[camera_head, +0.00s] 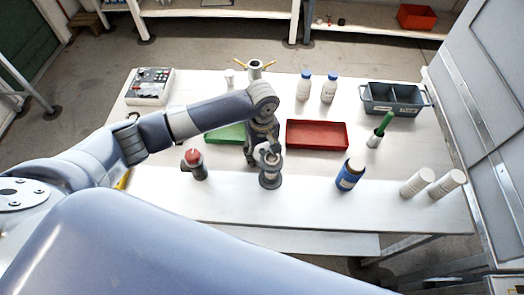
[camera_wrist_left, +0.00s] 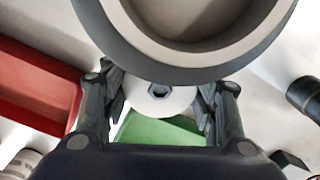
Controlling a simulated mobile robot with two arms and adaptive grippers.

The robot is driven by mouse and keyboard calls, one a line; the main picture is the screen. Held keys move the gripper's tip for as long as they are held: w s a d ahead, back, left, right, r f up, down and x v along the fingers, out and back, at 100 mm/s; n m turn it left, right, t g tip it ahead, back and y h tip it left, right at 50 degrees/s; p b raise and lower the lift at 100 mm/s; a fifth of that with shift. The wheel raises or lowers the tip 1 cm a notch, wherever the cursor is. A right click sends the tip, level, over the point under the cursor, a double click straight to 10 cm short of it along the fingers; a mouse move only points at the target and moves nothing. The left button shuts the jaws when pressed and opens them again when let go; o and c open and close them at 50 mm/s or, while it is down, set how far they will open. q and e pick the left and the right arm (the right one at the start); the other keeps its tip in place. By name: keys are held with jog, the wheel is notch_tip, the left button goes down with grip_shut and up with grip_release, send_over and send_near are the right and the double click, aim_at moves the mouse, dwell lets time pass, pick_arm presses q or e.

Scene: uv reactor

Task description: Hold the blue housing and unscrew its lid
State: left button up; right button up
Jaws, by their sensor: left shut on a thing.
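A blue cylinder (camera_head: 347,179), which looks like the blue housing, stands at the right of the front table area. In the left wrist view my left gripper (camera_wrist_left: 160,100) is shut on a pale round part (camera_wrist_left: 158,98) with a hexagonal centre. A large grey ring (camera_wrist_left: 175,68) fills the top there, close to the camera. My right gripper is not in view.
A red tray (camera_head: 317,148) and a green tray (camera_head: 224,140) lie behind. A red-topped piece (camera_head: 194,157) stands left, white cylinders (camera_head: 417,183) right. White bottles (camera_head: 304,90), a grey bin (camera_head: 392,107) and a control box (camera_head: 149,91) stand farther back. The front table strip is mostly clear.

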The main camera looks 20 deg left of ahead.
pick_arm(q)
jog(key=shift+f, duration=0.15)
jog(key=o, duration=1.2)
